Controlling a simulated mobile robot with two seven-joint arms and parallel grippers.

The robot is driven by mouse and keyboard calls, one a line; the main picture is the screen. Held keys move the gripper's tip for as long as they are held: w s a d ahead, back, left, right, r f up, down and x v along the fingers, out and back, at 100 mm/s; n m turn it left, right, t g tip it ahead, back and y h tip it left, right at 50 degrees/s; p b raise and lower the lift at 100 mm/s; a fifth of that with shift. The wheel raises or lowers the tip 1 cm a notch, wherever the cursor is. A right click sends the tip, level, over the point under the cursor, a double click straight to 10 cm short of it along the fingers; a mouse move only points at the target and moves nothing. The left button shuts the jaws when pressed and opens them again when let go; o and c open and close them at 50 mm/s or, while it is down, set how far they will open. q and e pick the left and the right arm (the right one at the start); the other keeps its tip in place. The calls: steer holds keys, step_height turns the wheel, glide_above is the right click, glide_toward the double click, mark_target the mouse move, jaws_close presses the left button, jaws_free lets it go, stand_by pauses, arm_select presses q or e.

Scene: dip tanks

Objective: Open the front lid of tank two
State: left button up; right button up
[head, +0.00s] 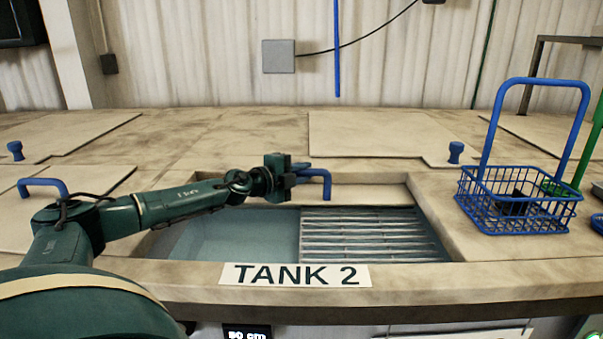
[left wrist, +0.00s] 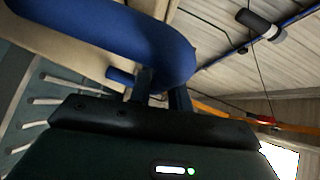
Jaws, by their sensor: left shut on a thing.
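Tank two has a white "TANK 2" label (head: 295,275) on its front edge. Its front opening (head: 235,240) is uncovered over a wide area, showing liquid on the left and a slatted rack on the right. The front lid (head: 365,194) shows as a pale strip along the back of the opening. Its blue handle (head: 326,182) is in the jaws of my left gripper (head: 300,172). In the left wrist view the handle (left wrist: 150,40) is large and close, with the fingers (left wrist: 162,95) shut on it. The left arm hides part of the opening's back left. My right gripper is not in view.
A blue wire basket (head: 520,215) with a tall handle stands right of the opening. Other lids lie flat around, with a blue knob (head: 456,152) at right, another knob (head: 15,150) at left and a blue handle (head: 42,187) at left.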

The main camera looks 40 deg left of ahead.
mark_target(301, 191)
arm_select(q)
jaws_close()
steer(key=w+a, duration=0.2)
steer(key=shift+w+a+r, duration=0.1)
steer(key=shift+w+a, duration=0.05)
steer(key=shift+w, duration=0.2)
steer(key=shift+w+a, duration=0.35)
steer(key=shift+w, duration=0.05)
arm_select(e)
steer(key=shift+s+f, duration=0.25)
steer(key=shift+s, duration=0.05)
arm_select(q)
steer(key=o, duration=0.9)
jaws_free()
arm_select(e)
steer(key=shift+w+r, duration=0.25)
arm_select(q)
steer(key=shift+s, duration=0.1)
